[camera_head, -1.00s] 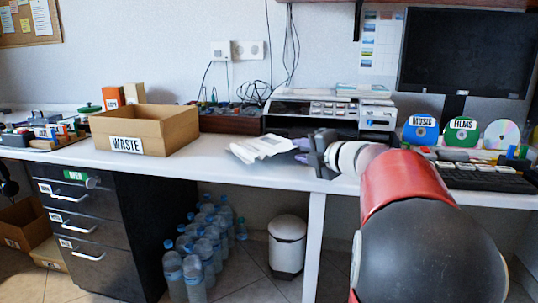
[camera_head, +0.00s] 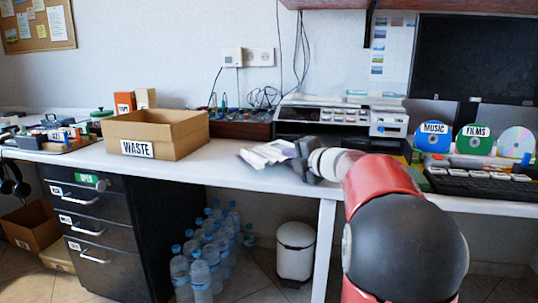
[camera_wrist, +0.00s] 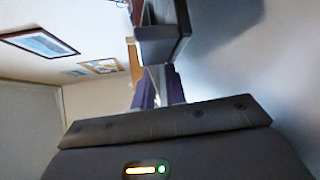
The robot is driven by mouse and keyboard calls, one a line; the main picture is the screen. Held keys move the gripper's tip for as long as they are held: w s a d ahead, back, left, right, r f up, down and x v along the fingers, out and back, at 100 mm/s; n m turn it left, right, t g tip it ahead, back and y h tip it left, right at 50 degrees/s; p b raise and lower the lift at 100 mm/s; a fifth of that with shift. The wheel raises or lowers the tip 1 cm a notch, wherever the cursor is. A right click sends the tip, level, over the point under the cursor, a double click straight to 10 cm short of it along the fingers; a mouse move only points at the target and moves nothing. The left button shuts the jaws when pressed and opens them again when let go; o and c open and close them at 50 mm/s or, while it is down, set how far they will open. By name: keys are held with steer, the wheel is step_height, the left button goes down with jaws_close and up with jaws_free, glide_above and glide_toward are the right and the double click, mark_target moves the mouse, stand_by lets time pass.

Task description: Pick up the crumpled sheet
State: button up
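The crumpled sheet (camera_head: 264,154) is white and lies on the white desk, right of the cardboard box marked WASTE (camera_head: 190,150), in the head view. My gripper (camera_head: 294,160) is at the sheet's right end, low over the desk, and partly covers that end. In the wrist view two purple fingertips (camera_wrist: 158,88) stand apart with a light gap between them. The gripper looks open. I cannot tell whether the pale patch in the gap is the sheet or whether the fingers touch it.
A grey machine (camera_head: 335,116) stands behind the gripper. The discs marked MUSIC (camera_head: 432,138) and FILMS (camera_head: 474,140) and a keyboard (camera_head: 480,184) are to the right. A black drawer unit (camera_head: 90,225), bottles (camera_head: 205,255) and a white bin (camera_head: 295,250) stand below the desk.

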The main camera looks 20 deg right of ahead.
jaws_close()
steer(key=shift+r, duration=0.1)
step_height(320, 180, up, 20)
steer(key=p, duration=0.7)
steer(key=shift+s, duration=0.1)
